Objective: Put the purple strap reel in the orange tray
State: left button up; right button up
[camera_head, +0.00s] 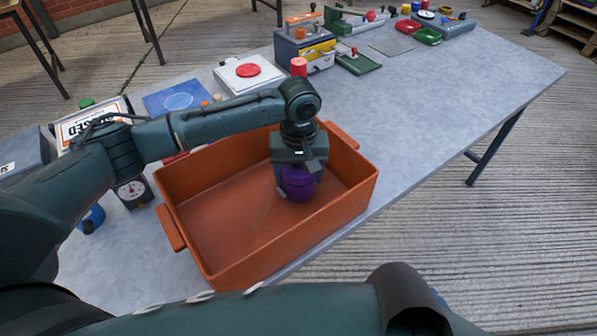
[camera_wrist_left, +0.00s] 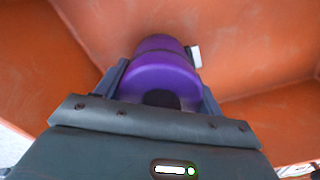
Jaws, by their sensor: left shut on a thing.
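The purple strap reel (camera_head: 299,184) is held by my left gripper (camera_head: 298,181), inside the walls of the orange tray (camera_head: 225,258) as seen in the head view. The left gripper points down and is shut on the reel. In the left wrist view the reel (camera_wrist_left: 160,70) sits between the two fingers (camera_wrist_left: 162,85), with the tray's orange floor and walls (camera_wrist_left: 250,60) around it. I cannot tell whether the reel touches the tray floor. My right gripper is not in view.
Behind the tray are a blue sheet (camera_head: 178,100) and a white board with a red disc (camera_head: 247,71). A toolbox (camera_head: 305,45) stands at the back. A dial gauge (camera_head: 131,190) stands left of the tray. The table to the right (camera_head: 440,100) is clear.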

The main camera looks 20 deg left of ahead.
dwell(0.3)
pick_arm(q)
jog(key=o, duration=1.3)
jog(key=shift+f, duration=0.1)
notch_tip(320, 180, up, 12)
jog(key=shift+r+p, duration=0.15)
jog(key=shift+p, duration=0.15)
jog(key=shift+s, duration=0.1)
